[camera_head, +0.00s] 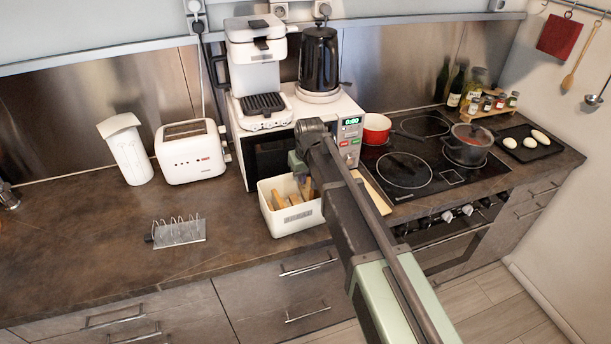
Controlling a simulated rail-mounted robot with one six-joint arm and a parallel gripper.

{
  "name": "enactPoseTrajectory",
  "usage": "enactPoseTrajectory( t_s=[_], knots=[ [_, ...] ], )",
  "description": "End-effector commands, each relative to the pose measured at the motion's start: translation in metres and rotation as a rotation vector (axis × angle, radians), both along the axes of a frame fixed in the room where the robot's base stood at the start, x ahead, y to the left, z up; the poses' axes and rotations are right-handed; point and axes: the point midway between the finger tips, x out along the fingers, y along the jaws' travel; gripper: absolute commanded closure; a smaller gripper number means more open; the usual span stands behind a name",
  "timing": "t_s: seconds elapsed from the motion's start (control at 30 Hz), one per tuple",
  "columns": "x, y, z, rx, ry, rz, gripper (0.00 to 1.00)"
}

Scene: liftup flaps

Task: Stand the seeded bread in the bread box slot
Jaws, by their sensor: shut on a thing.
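The bread box (294,221) is a white open bin with a dark label, near the counter's front edge before the microwave. Tan and brown bread pieces (280,201) stand in it; its slots are too small to make out. My gripper (303,180) points down over the back right part of the box, partly hidden by my own arm. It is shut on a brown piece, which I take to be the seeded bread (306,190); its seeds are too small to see. I cannot tell whether this piece touches the box floor.
The microwave (268,156), with a coffee machine (254,75) and black kettle (319,55) on top, stands close behind the box. A wooden board (371,192) lies to the right. A wire toast rack (179,231) and white toaster (190,152) stand left, with clear counter between.

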Motion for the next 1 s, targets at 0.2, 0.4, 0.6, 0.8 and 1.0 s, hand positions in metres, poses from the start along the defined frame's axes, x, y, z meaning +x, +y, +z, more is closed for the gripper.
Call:
enactPoseTrajectory(
  t_s=[0.2, 0.4, 0.6, 0.8, 1.0],
  knots=[
    [0.0, 0.0, -0.025, 0.0, 0.0, 0.0, 0.99],
    [0.0, 0.0, -0.043, 0.0, 0.0, 0.0, 0.99],
    [0.0, 0.0, -0.057, 0.0, 0.0, 0.0, 0.99],
    [0.0, 0.0, -0.058, 0.0, 0.0, 0.0, 0.99],
    [0.0, 0.0, -0.057, 0.0, 0.0, 0.0, 0.78]
  ],
)
